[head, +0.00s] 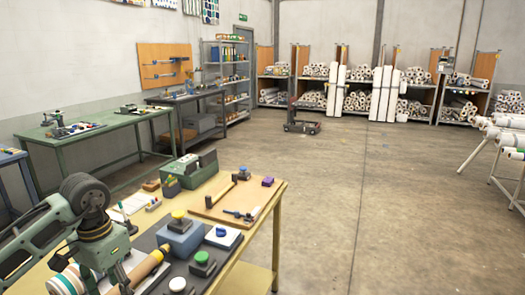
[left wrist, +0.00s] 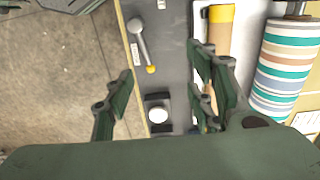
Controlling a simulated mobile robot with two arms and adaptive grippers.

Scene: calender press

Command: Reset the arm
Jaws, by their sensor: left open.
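My left arm (head: 45,225) comes in from the left in the head view, over the near end of the yellow workbench (head: 272,205). Its gripper hangs downward at the lower edge, its fingertips hard to make out there. In the left wrist view my left gripper (left wrist: 160,85) is open, its two fingers wide apart with nothing held. Below and between the fingers are a grey mat (left wrist: 172,70), a metal-handled tool with a yellow tip (left wrist: 141,40) and a white knob on a dark block (left wrist: 158,114). My right gripper is not in view.
A striped roll (left wrist: 286,65) and a yellow-ended roll (left wrist: 220,35) lie close by the gripper. Knobbed blocks, such as a blue-grey one (head: 182,243), and a wooden board (head: 247,194) with tools crowd the bench. The concrete floor (head: 370,215) to the right is clear.

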